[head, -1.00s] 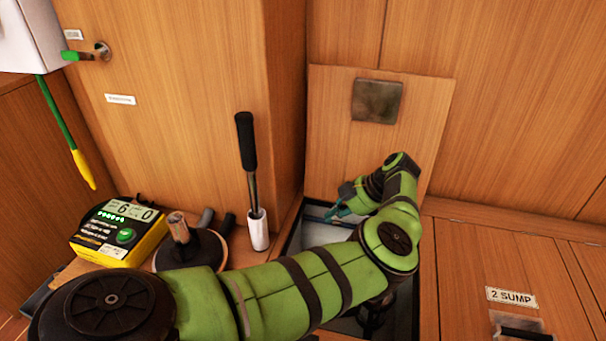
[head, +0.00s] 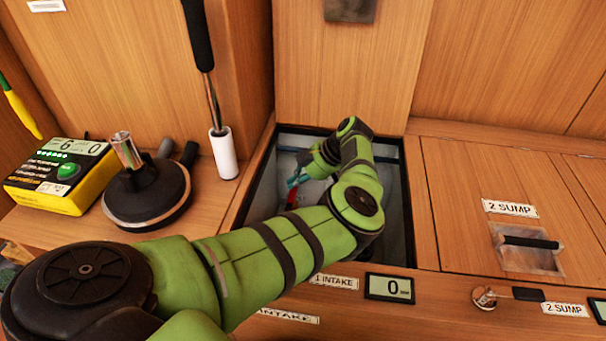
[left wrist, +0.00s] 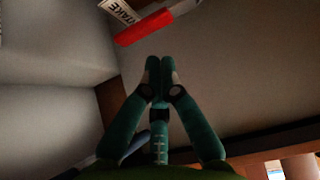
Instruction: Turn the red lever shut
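The red lever (left wrist: 145,27) is at the top of the left wrist view, slanted, with a white label reading "TAKE" beside it. In the head view a small bit of the red lever (head: 292,196) shows inside the open hatch, mostly hidden by my arm. My left gripper (left wrist: 160,65) has its teal fingertips together with nothing seen between them. The fingertips appear just below the lever in that view, with a visible gap. In the head view the left gripper (head: 298,176) is down inside the hatch. My right gripper is not in view.
The open hatch (head: 407,215) has a dark rim around my forearm. An intake display (head: 390,287) reads 0 at its front. To the left stand a yellow meter (head: 62,178), a round black device (head: 147,195) and an upright black-handled rod (head: 200,35). A closed sump panel (head: 460,180) lies right.

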